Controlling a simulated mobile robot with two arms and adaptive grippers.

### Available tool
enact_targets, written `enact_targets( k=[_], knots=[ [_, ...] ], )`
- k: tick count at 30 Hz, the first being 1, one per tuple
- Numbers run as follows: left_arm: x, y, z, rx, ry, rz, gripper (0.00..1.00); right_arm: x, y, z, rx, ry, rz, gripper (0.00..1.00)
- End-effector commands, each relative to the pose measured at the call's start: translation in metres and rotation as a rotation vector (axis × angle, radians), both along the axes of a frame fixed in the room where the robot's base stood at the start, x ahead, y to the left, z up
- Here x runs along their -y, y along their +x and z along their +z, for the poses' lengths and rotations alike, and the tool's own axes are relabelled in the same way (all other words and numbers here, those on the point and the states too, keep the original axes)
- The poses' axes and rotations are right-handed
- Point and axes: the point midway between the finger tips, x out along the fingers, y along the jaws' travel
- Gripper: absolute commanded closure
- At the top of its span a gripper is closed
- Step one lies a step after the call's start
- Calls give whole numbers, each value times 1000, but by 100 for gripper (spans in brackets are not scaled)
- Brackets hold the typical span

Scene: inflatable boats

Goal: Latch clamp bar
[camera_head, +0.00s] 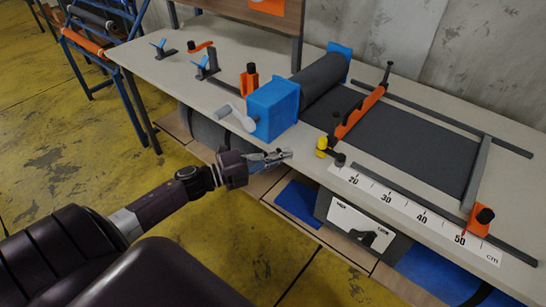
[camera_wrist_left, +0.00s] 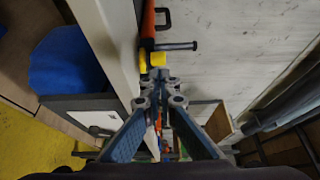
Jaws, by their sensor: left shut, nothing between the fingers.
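The orange clamp bar (camera_head: 358,113) lies across the dark fabric sheet (camera_head: 420,145) on the bench. A yellow piece (camera_head: 322,145) is at its near end, by the bench's front edge. The wrist view shows the bar (camera_wrist_left: 148,22) and the yellow piece (camera_wrist_left: 152,59) just beyond my fingertips. My left gripper (camera_head: 287,153) is shut and empty. It is at the bench's front edge, to the left of the yellow piece and apart from it. I cannot tell from these views whether the bar is latched. My right gripper is not in view.
A blue roller housing (camera_head: 273,109) with a white crank (camera_head: 236,117) stands left of the bar, close to my gripper. A white ruler (camera_head: 410,212) runs along the front edge. Small blue and orange clamps stand at the back left. A grey box (camera_head: 355,225) sits below.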

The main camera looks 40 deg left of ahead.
Motion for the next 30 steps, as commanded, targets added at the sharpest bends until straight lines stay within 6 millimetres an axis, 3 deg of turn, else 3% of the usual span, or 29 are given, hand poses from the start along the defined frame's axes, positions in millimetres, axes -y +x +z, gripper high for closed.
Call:
enact_targets(
  k=[3,9,26,30],
  knots=[
    [-9,-16,-1,-2,0,0,100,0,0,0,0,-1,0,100],
    [-17,-28,0,-1,-1,0,100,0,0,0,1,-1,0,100],
    [-18,-29,0,1,-1,-1,100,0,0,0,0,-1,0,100],
    [-24,-28,-13,-31,-27,32,100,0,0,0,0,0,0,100]
  ],
)
